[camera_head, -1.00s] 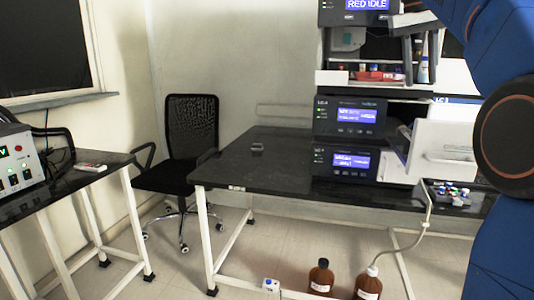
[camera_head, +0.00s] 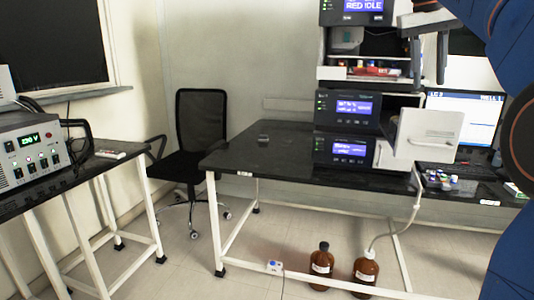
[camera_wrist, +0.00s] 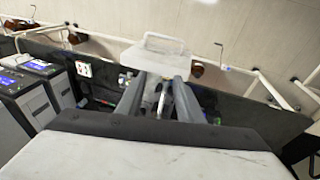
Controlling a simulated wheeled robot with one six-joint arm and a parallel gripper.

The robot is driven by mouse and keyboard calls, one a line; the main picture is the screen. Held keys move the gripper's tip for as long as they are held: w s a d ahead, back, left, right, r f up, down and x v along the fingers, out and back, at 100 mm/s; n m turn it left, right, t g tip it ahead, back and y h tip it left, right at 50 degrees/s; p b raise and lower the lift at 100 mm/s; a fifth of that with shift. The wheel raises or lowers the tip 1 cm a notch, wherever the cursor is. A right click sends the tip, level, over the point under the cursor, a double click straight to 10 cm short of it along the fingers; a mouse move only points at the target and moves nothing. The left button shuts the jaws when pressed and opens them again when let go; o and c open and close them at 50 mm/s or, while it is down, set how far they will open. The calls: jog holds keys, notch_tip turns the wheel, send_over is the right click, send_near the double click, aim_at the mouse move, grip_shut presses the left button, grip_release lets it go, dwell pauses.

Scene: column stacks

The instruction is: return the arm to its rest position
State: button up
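My arm, blue with a dark round joint, fills the right edge of the head view. My gripper (camera_head: 429,78) hangs from it at the upper right, in front of the instrument stack, with its two dark fingers apart. In the wrist view my gripper (camera_wrist: 158,92) also shows two grey fingers spread. Pale and metallic shapes show between them, but I see nothing clamped. A white pulled-out drawer (camera_head: 428,130) with a handle juts from the stack just below my gripper. It also shows beyond the fingertips in the wrist view (camera_wrist: 152,58).
The stack of dark instruments (camera_head: 343,108) with lit displays stands on a black-topped table (camera_head: 270,165). Small vials (camera_head: 445,180) and a monitor (camera_head: 465,118) are at right. Brown bottles (camera_head: 321,266) stand on the floor. A chair (camera_head: 201,120) and side table stand left.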

jog(key=s+a+f+n+t+y, duration=0.1)
jog(key=s+a+f, duration=0.2)
jog(key=s+f, duration=0.6)
jog(key=s+a+f+n+t+y, duration=0.1)
jog(key=s+a+f, duration=0.3)
jog(key=s+f, duration=0.5)
jog(key=s+a+f+t, duration=0.1)
jog(key=s+a+f, duration=0.2)
jog(key=s+f, duration=0.7)
notch_tip(320, 180, down, 16)
jog(key=shift+a+f+n+t+y, duration=0.25)
jog(key=shift+a+n+t+y, duration=0.05)
jog(key=shift+n+y, duration=0.1)
jog(key=shift+w+d, duration=0.1)
jog(key=shift+w, duration=0.05)
dwell(0.7)
